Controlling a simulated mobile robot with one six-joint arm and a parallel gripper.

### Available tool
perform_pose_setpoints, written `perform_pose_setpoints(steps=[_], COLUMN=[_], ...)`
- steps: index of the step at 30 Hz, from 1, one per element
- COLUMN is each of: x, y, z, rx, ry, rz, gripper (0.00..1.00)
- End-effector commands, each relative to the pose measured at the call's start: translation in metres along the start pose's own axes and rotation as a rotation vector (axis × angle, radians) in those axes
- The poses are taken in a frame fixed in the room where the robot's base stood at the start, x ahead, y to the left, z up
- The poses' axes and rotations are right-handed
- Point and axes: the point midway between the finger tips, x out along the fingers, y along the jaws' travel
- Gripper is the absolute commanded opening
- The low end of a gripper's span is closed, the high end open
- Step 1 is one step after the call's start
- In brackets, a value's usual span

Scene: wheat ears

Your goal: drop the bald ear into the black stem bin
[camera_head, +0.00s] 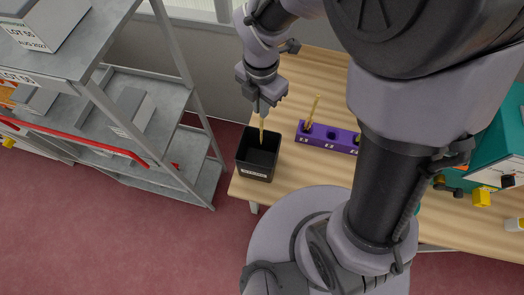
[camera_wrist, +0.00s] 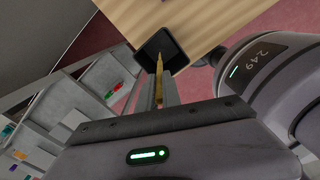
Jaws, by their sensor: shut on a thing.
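My gripper (camera_head: 262,104) is shut on a thin straw-coloured wheat ear (camera_head: 262,128), which points down over the black bin (camera_head: 257,168). In the wrist view the ear (camera_wrist: 159,80) runs from between the fingers toward the bin (camera_wrist: 176,46). The bin is open-topped with a white label on its front and stands at the left end of the wooden table. The ear's lower tip is above or just inside the bin's opening; I cannot tell which. Whether the held ear is bald cannot be made out.
A purple rack (camera_head: 330,137) with slots stands right of the bin, with another straw-coloured ear (camera_head: 313,108) upright in it. A grey metal shelf (camera_head: 130,95) stands left of the table (camera_head: 295,177). A teal machine (camera_head: 495,145) stands at the right.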

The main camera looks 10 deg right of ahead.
Motion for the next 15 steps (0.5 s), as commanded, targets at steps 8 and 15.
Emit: perform_pose_setpoints(steps=[8, 15], x=[0.038, 0.060], y=[0.000, 0.000], z=[0.000, 0.000], rx=[0.000, 0.001], ry=[0.000, 0.000], rz=[-0.001, 0.000], gripper=[0.00, 0.00])
